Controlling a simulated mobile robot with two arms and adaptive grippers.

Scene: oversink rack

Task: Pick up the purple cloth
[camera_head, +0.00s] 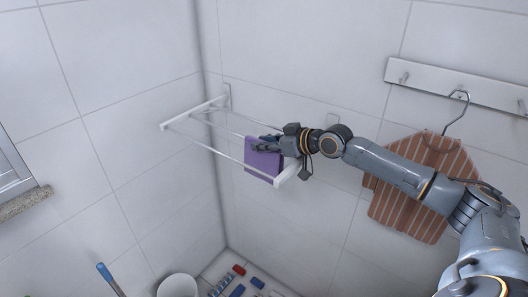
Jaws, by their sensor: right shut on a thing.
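The purple cloth (261,162) hangs over the rods of the white wall rack (196,110), near the rack's right end. My right gripper (268,143) reaches in from the right and is at the top of the cloth. It is shut on the cloth, though its fingertips are small and partly blend with the cloth. The gripper hides part of the rods and of the cloth's upper right edge. My left gripper does not show.
A striped brown garment (408,213) hangs from a hook rail (440,80) on the right, behind my right arm. Below are a white bucket (178,286), a blue-handled tool (108,275) and several small red and blue items (238,270). A window sill (22,203) is at left.

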